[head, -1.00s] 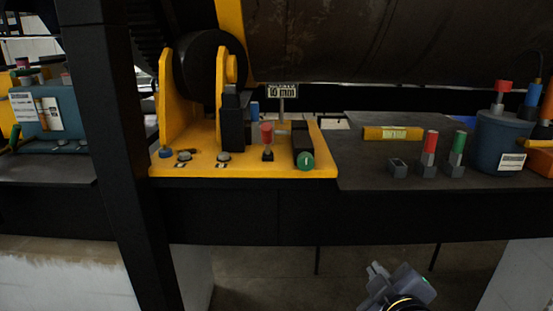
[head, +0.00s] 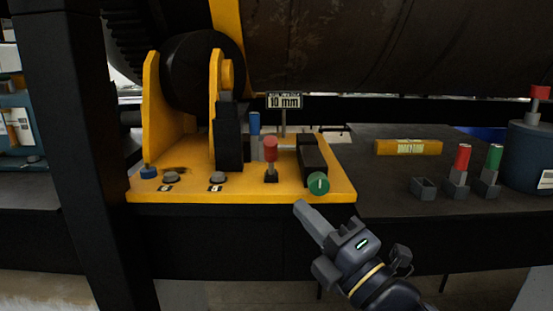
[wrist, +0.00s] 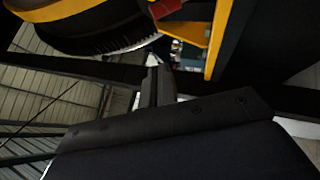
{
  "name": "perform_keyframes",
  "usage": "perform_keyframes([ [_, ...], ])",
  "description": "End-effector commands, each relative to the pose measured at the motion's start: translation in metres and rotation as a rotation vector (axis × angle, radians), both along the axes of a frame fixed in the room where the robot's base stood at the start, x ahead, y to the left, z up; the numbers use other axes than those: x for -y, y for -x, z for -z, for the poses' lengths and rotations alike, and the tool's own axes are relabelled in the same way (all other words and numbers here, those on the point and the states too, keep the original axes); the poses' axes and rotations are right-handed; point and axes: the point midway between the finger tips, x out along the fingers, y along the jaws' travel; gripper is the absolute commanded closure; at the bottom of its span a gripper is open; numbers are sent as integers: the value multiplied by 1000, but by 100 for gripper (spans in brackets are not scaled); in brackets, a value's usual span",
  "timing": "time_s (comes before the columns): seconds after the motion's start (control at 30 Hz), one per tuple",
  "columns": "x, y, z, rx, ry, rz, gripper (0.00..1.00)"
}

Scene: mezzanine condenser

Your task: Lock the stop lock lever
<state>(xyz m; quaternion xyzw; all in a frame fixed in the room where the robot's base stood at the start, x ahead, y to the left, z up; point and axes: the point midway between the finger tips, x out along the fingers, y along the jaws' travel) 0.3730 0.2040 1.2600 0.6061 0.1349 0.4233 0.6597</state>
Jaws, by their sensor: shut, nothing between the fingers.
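A small lever with a red grip (head: 271,150) stands upright on the yellow machine base (head: 230,190); I take it for the stop lock lever, but no label on it can be read. A green round knob (head: 319,184) on a black block sits to its right. My gripper (head: 302,210) is shut and empty, just in front of the base's front edge, below and right of the red lever, touching neither it nor the knob. In the wrist view the shut fingers (wrist: 153,75) point towards the yellow frame, with a red part (wrist: 165,8) at the top.
Two round buttons (head: 218,177) and a blue knob (head: 149,172) lie left on the base. Red (head: 462,158) and green (head: 494,157) handles stand on the dark table at right. A black post (head: 75,150) rises at left.

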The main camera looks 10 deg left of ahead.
Motion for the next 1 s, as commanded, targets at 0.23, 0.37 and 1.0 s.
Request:
perform_keyframes([
  [0.23,-6,-5,-3,-4,-2,-1,100],
  [0.37,-19,-16,-9,-7,-2,-3,100],
  [1.0,-72,-90,-48,-5,0,5,100],
])
